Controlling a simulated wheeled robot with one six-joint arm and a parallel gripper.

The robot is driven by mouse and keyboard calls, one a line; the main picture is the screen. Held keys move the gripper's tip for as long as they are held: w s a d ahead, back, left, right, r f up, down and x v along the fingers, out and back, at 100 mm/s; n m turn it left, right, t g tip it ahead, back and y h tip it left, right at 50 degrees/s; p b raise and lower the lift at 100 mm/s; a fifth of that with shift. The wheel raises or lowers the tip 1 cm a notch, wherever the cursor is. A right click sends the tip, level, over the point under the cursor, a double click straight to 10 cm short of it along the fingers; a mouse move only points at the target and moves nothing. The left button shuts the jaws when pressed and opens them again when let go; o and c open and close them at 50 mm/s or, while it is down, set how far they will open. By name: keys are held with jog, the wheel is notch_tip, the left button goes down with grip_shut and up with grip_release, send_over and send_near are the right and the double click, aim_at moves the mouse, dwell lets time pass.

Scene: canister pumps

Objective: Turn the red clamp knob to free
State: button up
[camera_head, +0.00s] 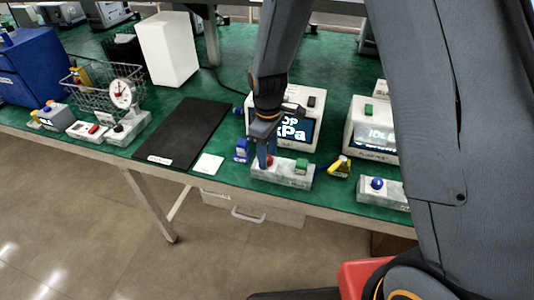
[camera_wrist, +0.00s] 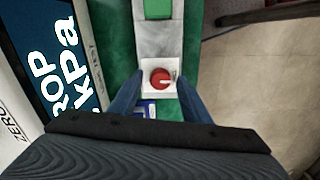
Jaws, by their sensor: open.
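The red clamp knob (camera_wrist: 160,78) sits on a white square plate at one end of a grey-white block (camera_wrist: 158,45). A small pale mark shows at the knob's right side in the wrist view. In the head view the knob (camera_head: 270,160) is partly hidden by my gripper (camera_head: 267,158), on the left part of the block (camera_head: 284,175). My gripper is open, and its blue fingers stand on either side of the knob in the wrist view (camera_wrist: 160,80). I cannot tell whether they touch it.
A green button (camera_head: 301,166) is on the block's other end. A display unit (camera_head: 300,128) reading kPa stands close behind. A blue-and-white item (camera_head: 242,150) lies to the left, a yellow-and-black one (camera_head: 340,166) to the right. The table's front edge is near.

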jog(key=shift+r+b, duration=0.85)
jog(key=shift+r, duration=3.05)
